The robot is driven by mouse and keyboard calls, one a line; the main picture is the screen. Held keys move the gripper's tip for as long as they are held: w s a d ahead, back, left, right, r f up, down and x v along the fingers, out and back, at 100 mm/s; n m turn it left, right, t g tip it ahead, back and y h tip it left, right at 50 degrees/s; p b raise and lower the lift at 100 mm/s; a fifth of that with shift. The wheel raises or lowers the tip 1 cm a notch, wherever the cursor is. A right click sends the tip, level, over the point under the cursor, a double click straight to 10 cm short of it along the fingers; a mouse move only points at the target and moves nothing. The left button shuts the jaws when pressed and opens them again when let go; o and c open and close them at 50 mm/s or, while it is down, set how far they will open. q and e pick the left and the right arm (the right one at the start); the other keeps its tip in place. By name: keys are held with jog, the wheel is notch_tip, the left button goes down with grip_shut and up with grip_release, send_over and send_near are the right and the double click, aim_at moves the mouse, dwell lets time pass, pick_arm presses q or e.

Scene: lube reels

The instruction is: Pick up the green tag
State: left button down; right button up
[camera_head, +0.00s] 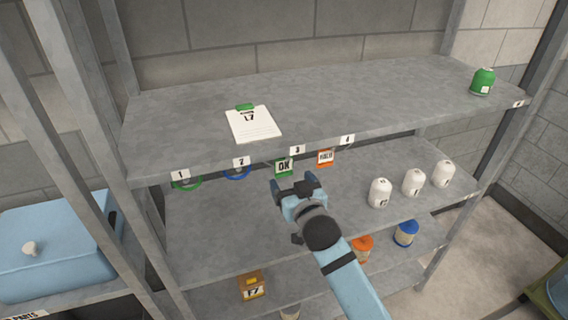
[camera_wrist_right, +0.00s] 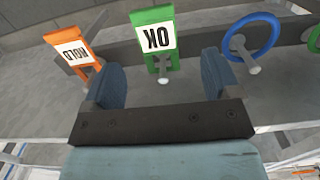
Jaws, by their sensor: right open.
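The green tag (camera_head: 284,167) reads "OK" and hangs on a peg at the front edge of the upper shelf, below label 3. In the right wrist view the green tag (camera_wrist_right: 155,40) appears upside down, ahead of the gap between the fingers, with its peg tip below it. My right gripper (camera_head: 296,185) is open and empty, just in front of and below the tag; in the wrist view its fingers (camera_wrist_right: 160,85) stand apart on either side. I cannot tell whether anything touches. My left gripper is not in view.
An orange "HOLD" tag (camera_head: 325,157) hangs close to the right, and a blue ring (camera_head: 237,173) and a green ring (camera_head: 186,183) hang to the left. White bottles (camera_head: 380,193) stand on the shelf below. A clipboard (camera_head: 252,124) lies on the upper shelf (camera_head: 350,95).

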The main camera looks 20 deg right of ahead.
aim_at(284, 164)
jog(key=w+p, duration=0.1)
jog(key=w, duration=0.5)
jog(key=shift+d+p, duration=0.1)
jog(key=shift+p, duration=0.25)
jog(key=shift+s, duration=0.1)
jog(key=c, duration=1)
jog(key=shift+r, duration=0.1)
jog(key=shift+r+b, duration=0.1)
jog(key=shift+b, duration=0.2)
jog(key=shift+s+r, duration=0.1)
jog(key=shift+s, duration=0.15)
jog(key=s+b, duration=0.3)
jog(key=s, duration=1.4)
jog(key=shift+s+d, duration=0.3)
